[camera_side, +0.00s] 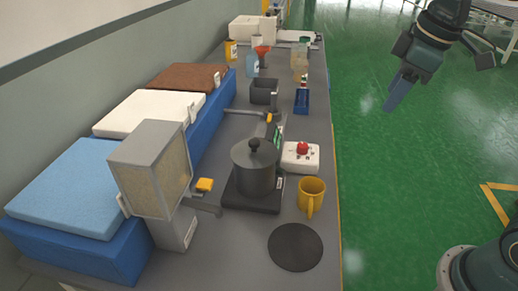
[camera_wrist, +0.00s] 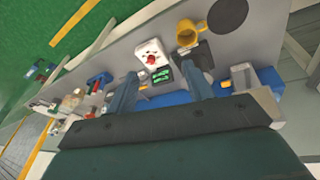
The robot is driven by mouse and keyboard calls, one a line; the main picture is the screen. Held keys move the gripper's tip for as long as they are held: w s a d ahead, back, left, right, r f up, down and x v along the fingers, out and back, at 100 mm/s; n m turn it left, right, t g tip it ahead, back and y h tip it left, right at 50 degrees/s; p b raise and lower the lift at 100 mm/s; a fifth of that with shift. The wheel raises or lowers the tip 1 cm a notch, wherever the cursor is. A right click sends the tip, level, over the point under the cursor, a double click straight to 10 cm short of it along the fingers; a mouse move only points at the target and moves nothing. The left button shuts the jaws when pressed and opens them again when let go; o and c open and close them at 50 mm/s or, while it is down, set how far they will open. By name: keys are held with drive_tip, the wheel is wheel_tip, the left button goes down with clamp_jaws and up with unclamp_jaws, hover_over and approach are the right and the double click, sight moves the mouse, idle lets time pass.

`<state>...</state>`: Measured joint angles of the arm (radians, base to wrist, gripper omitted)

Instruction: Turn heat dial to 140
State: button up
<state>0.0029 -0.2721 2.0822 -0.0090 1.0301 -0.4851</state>
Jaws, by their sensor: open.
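A white box (camera_side: 301,157) with a red knob (camera_side: 303,148) on top stands on the grey table, right of the dark pot (camera_side: 255,172). The knob's marking is too small to read. The wrist view also shows the white box (camera_wrist: 149,47) and the red knob (camera_wrist: 153,59), beyond the fingertips. A small green display (camera_wrist: 163,74) shows beside the box; its digits are unreadable. My gripper (camera_side: 398,94) is at the upper right of the side view, over the green floor and apart from the table. In the wrist view my gripper (camera_wrist: 162,76) is open, with nothing visible between its fingers.
A yellow mug (camera_side: 311,196) and a black disc (camera_side: 295,247) are near the box. The pot stands on a dark base. A grey upright box (camera_side: 153,168) and foam blocks (camera_side: 68,185) are at left.

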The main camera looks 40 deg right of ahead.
drive_tip(key=w+f+n+g, duration=0.25)
drive_tip(key=w+n, duration=0.25)
drive_tip(key=w, duration=0.8)
drive_tip(key=n+g, duration=0.1)
drive_tip(key=n, duration=0.4)
hover_over(303, 145)
wheel_tip(303, 145, down, 9)
drive_tip(key=shift+w, duration=0.4)
drive_tip(key=shift+g, duration=0.25)
drive_tip(key=f, duration=1.3)
drive_tip(key=shift+s+f, duration=0.35)
drive_tip(key=c, duration=1)
